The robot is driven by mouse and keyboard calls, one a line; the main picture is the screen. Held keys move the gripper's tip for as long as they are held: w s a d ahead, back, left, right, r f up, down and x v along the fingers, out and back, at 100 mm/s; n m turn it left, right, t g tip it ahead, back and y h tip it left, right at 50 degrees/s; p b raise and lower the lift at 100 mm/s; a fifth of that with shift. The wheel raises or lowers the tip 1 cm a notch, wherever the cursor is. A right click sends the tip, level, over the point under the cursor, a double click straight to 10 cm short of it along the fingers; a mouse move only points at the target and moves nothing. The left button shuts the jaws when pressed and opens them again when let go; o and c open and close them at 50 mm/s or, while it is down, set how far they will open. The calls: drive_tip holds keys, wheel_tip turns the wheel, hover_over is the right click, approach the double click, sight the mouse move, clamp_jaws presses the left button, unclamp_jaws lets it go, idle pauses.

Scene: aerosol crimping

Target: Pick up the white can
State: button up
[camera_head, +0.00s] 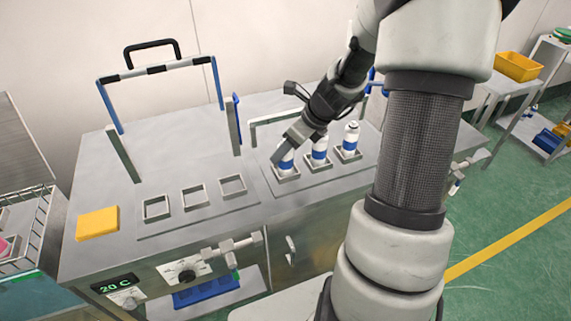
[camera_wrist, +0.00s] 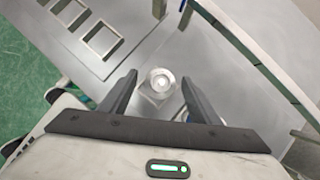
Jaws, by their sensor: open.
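Three white cans with blue bands stand upright in square holders on the right half of the metal bench. The left can (camera_head: 286,160) is at my gripper (camera_head: 291,141), which covers part of it. The middle can (camera_head: 320,149) and the right can (camera_head: 351,137) stand beside it. In the wrist view, the top of one can (camera_wrist: 159,81) lies between the two fingers of my gripper (camera_wrist: 160,95). The fingers are open, with a gap on each side of the can. How far down the fingers reach is hard to tell.
Three empty square holders (camera_head: 192,196) are on the bench's left half. A yellow block (camera_head: 97,223) lies at the left front. A blue and steel frame (camera_head: 122,150) rises behind the holders. The bench top (camera_head: 150,165) is otherwise largely clear.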

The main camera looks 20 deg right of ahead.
drive_tip(key=shift+w+a+f, duration=0.15)
drive_tip(key=shift+w+f, duration=0.05)
drive_tip(key=shift+f, duration=0.3)
clamp_jaws()
drive_tip(key=shift+r, duration=0.1)
